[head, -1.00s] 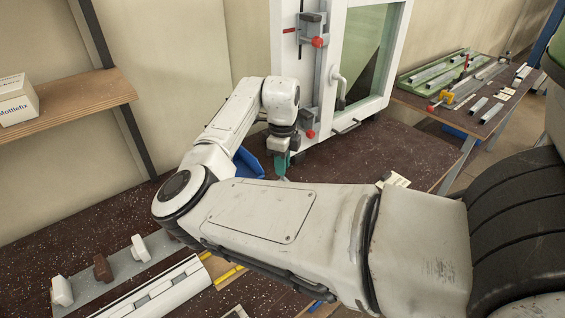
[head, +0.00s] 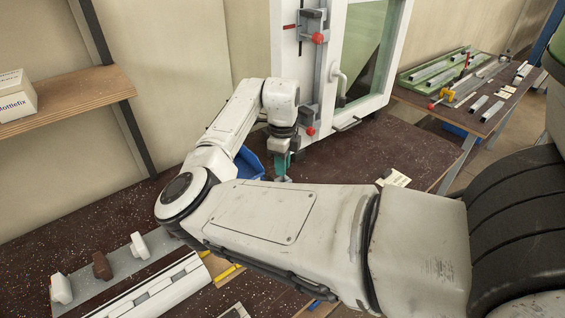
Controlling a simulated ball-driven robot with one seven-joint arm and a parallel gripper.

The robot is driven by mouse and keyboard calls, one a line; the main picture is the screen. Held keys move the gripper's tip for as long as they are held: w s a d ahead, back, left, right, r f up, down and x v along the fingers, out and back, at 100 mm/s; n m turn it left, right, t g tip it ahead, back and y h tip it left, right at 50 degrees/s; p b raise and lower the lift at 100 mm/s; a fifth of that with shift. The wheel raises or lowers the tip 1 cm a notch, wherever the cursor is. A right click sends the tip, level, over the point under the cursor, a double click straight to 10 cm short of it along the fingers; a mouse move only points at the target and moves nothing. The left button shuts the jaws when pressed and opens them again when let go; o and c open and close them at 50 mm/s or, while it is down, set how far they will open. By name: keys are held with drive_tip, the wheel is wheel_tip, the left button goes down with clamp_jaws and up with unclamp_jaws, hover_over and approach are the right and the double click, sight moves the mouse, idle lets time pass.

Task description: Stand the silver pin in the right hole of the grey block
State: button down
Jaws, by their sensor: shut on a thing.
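That fits the silver pin, but the pin is too small and too much covered to make out. I cannot see the grey block or its right hole. My arm covers much of the bench in front of the gripper.
A blue bin (head: 249,164) stands just left of my gripper. The white window unit (head: 307,80) with red-knobbed clamps stands behind it. A paper card (head: 397,178) lies to the right on the bench (head: 345,160). White profiles (head: 150,290) lie at front left.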

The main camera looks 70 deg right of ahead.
sight(282, 179)
drive_tip(key=shift+f+b, duration=0.9)
drive_tip(key=shift+f, duration=0.85)
drive_tip(key=c, duration=0.9)
unclamp_jaws()
drive_tip(key=shift+r, duration=0.15)
drive_tip(key=shift+a+r+p, duration=0.1)
drive_tip(key=shift+r+p, duration=1.3)
drive_tip(key=shift+r, duration=0.15)
drive_tip(key=shift+r+p, duration=1.8)
drive_tip(key=shift+r, duration=0.6)
drive_tip(key=shift+f, duration=0.1)
